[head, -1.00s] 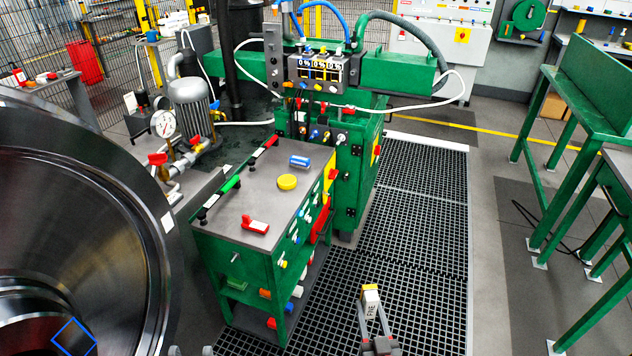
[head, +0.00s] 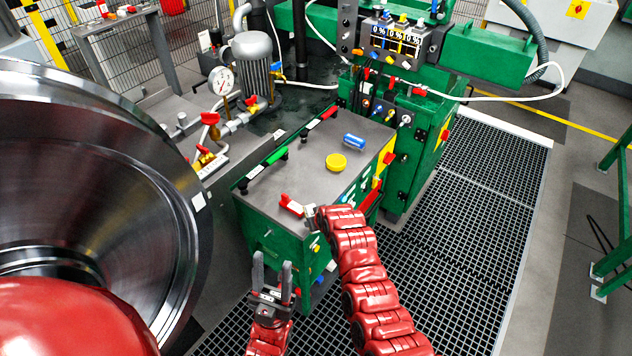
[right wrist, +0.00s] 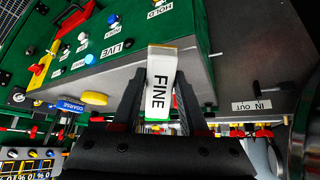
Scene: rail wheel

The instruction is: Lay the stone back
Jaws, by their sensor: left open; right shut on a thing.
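The stone (right wrist: 160,88) is a pale block marked FINE. My right gripper (right wrist: 158,105) is shut on it, with a finger on each side, in the right wrist view. In the head view my red right arm reaches to the near corner of the green cart's grey top (head: 318,178); its gripper is small and mostly hidden there. I cannot tell whether the stone touches the top. My left gripper (head: 272,278) is open and empty, in front of the cart's near side.
A large steel wheel (head: 150,200) stands left. Grated floor (head: 470,230) lies open at right.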

